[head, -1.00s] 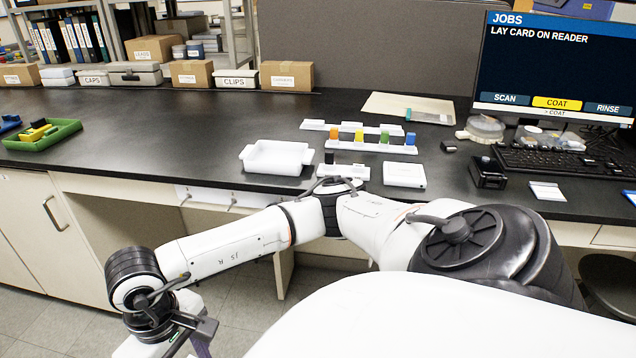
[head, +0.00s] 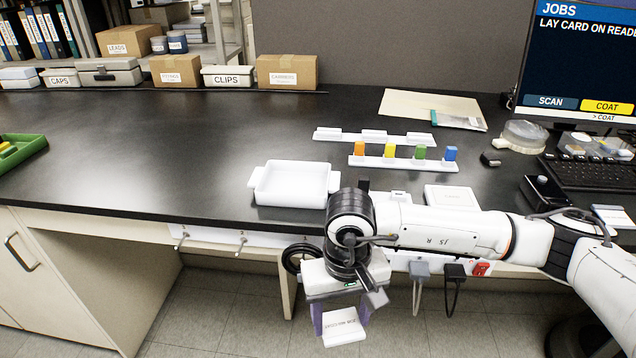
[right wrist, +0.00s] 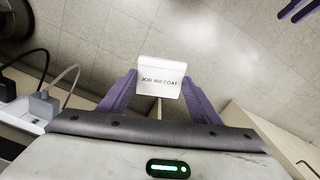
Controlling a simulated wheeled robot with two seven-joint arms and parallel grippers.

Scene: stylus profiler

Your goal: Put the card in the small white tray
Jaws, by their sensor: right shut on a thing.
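A white card (head: 344,328) with printed text is held in my right gripper (head: 338,316), in front of and below the counter's front edge. In the right wrist view the card (right wrist: 161,78) reads "JOB" and "COAT" and sits between the two purple fingers of the right gripper (right wrist: 161,90). The small white tray (head: 292,186) stands on the black counter, beyond and to the left of the gripper. It looks empty.
A white rack (head: 404,163) with orange, yellow, green and blue pieces stands right of the tray. A flat white box (head: 452,197) lies nearer the front edge. The black counter (head: 170,150) is clear left of the tray. A green tray (head: 22,150) is at far left.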

